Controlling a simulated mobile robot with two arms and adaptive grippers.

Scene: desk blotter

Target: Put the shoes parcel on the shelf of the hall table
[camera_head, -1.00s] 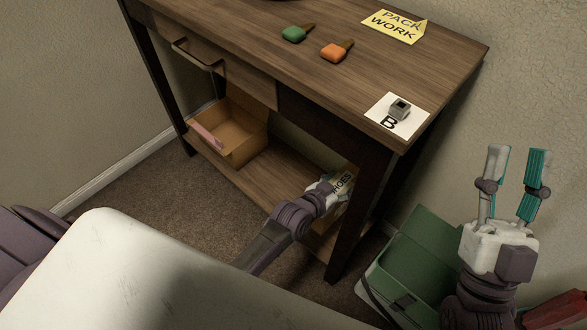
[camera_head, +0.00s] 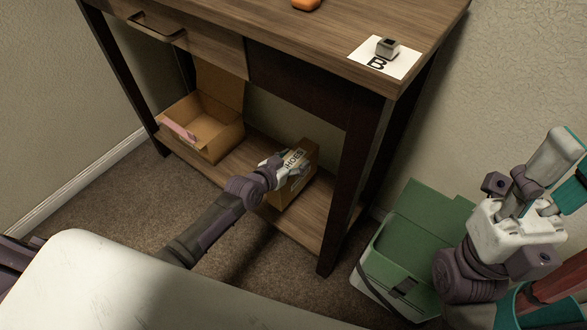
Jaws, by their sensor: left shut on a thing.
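The shoes parcel (camera_head: 305,172), a brown cardboard box with a white label lettered in black, is upright at the lower shelf (camera_head: 313,212) of the hall table (camera_head: 285,45). My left gripper (camera_head: 284,168) is shut on the parcel from its front left. The parcel's underside looks level with the shelf, but I cannot tell whether it bears on it. The gripper hides part of the label. My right gripper (camera_head: 570,168) is raised at the right edge, its fingers apart and empty, partly cut off by the frame.
An open cardboard box (camera_head: 212,140) with a pink item stands on the shelf's left. A dark table leg (camera_head: 349,185) stands right of the parcel. A green-lidded box (camera_head: 412,240) is on the floor. A card marked B (camera_head: 400,62) with a small grey object (camera_head: 387,47) lies on top.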

